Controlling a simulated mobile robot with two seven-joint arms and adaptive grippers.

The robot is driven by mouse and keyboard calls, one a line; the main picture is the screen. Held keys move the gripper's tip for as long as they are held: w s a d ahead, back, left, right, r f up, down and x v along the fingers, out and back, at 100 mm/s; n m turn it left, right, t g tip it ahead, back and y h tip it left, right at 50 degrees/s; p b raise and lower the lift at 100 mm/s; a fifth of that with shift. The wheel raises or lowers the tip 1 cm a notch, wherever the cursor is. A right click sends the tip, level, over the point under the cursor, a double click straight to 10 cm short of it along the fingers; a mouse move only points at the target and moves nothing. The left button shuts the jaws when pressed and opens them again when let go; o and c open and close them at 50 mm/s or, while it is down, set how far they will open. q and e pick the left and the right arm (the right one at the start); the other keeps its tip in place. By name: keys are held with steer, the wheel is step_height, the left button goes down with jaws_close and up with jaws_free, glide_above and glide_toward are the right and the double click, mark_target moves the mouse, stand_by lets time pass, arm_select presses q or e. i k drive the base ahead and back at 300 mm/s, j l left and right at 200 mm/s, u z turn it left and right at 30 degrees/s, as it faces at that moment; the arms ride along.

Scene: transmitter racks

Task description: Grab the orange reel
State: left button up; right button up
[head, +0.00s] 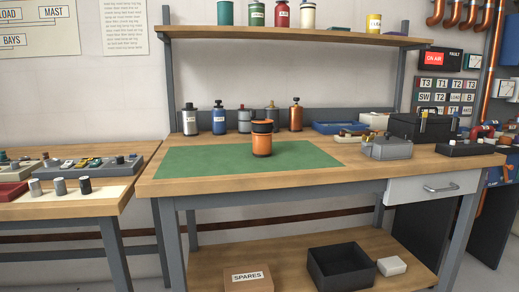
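An orange reel (262,143) with black bands at its top and base stands upright on the green mat (200,160) of the workbench. Neither of my grippers shows in the head view.
Several bottles and canisters (219,118) line the bench's back edge. A grey metal box (388,147) and a black case (420,128) stand to the right. A shelf (300,36) spans above. The mat around the reel is clear. A lower side table (60,205) is at left.

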mark_target(262, 132)
steer(key=i+z, duration=0.2)
steer(key=z, duration=0.3)
steer(key=i+j+z, duration=0.1)
steer(key=z, duration=0.4)
